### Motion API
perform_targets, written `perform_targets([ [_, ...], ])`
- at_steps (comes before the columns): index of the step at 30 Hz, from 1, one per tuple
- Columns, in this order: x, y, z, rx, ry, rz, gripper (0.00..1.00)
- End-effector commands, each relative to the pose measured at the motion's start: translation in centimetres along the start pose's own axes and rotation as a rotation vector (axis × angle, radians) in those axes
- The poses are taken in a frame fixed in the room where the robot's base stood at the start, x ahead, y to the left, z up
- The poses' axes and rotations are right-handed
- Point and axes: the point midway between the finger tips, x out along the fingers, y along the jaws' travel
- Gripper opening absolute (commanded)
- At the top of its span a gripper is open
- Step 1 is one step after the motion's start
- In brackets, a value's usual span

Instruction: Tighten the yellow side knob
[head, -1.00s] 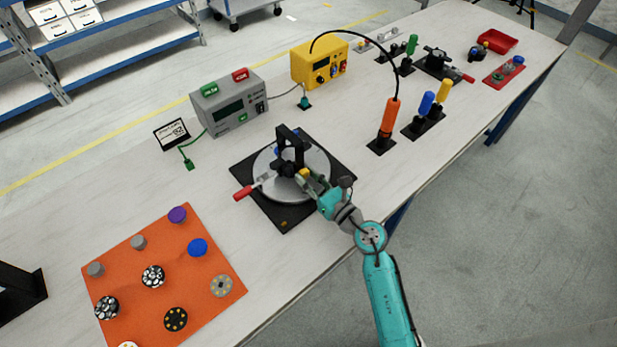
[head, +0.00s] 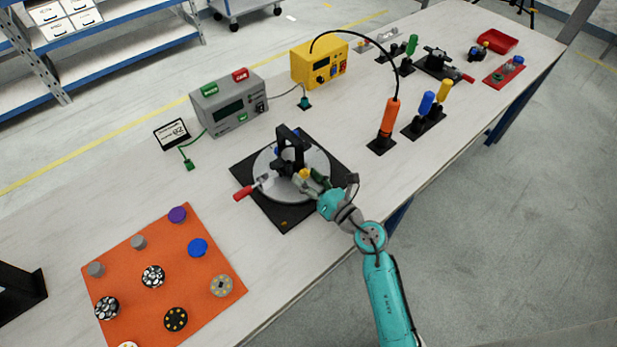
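The yellow side knob (head: 304,173) shows as a small spot on the near side of a black bracket fixture (head: 289,148). The fixture stands upright on a round grey turntable (head: 262,192) set on a black square base (head: 283,215). My gripper (head: 309,179) is right at the knob, reaching in from the lower right. Its fingers partly hide the knob. The fingertips are too small to tell whether they are closed on it. A blue part (head: 278,152) shows at the fixture's far side.
A red-handled lever (head: 243,194) sticks out at the turntable's left. An orange mat (head: 205,255) with several knobs and discs lies at lower left. A grey meter (head: 229,107), a yellow box (head: 319,66) and an orange-handled tool (head: 389,119) stand farther back.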

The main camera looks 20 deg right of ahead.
Motion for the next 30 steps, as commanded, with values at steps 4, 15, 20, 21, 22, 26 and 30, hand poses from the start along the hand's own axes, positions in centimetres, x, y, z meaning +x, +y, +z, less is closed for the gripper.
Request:
perform_targets([
  [4, 0.0, 0.0, 0.0, 0.0, 0.0, 0.0, 0.57],
  [15, -2.8, -0.1, -0.1, 0.002, 0.001, -0.003, 0.57],
  [20, -6.1, -0.1, -0.1, 0.001, 0.0, -0.005, 0.57],
  [21, -6.9, -0.1, 0.0, 0.002, 0.0, -0.005, 0.57],
  [22, -7.5, -0.2, -0.1, 0.002, 0.0, -0.006, 0.57],
  [26, -9.7, -0.1, 0.0, 0.001, 0.0, -0.004, 0.57],
  [30, -11.2, -0.1, 0.0, 0.001, 0.0, -0.003, 0.57],
])
